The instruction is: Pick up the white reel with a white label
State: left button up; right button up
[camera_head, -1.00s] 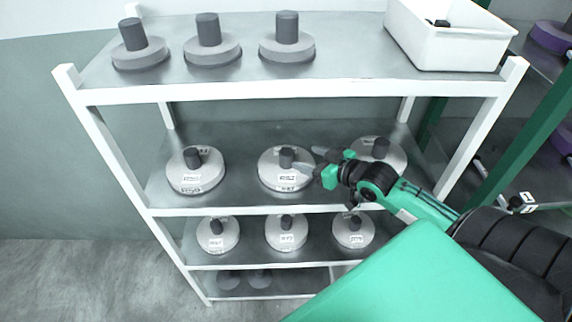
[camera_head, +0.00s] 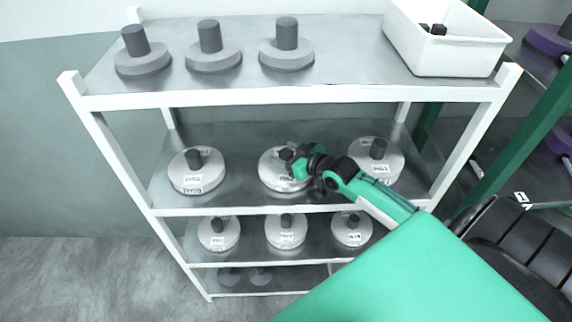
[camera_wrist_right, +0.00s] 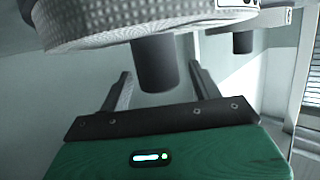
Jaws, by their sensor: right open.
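The white reel with a white label (camera_head: 270,172) lies in the middle of the middle shelf, its dark grey post (camera_head: 286,153) standing up. My right gripper (camera_head: 294,160) is at this post and covers part of the reel and its label. In the right wrist view the pale reel (camera_wrist_right: 130,24) is at the top, and its dark post (camera_wrist_right: 153,66) reaches between the two open fingers of the gripper (camera_wrist_right: 160,86). There is a gap on each side of the post. My left gripper is not in view.
Similar labelled reels stand on the same shelf to the left (camera_head: 190,181) and right (camera_head: 391,158). Several more are on the lower shelf (camera_head: 258,247). Grey reels and a white bin (camera_head: 450,56) with small black items are on top. A white post (camera_head: 470,135) bounds the right.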

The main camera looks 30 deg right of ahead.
jog(key=shift+c, duration=0.2)
grip_shut()
jog(key=shift+r, duration=0.1)
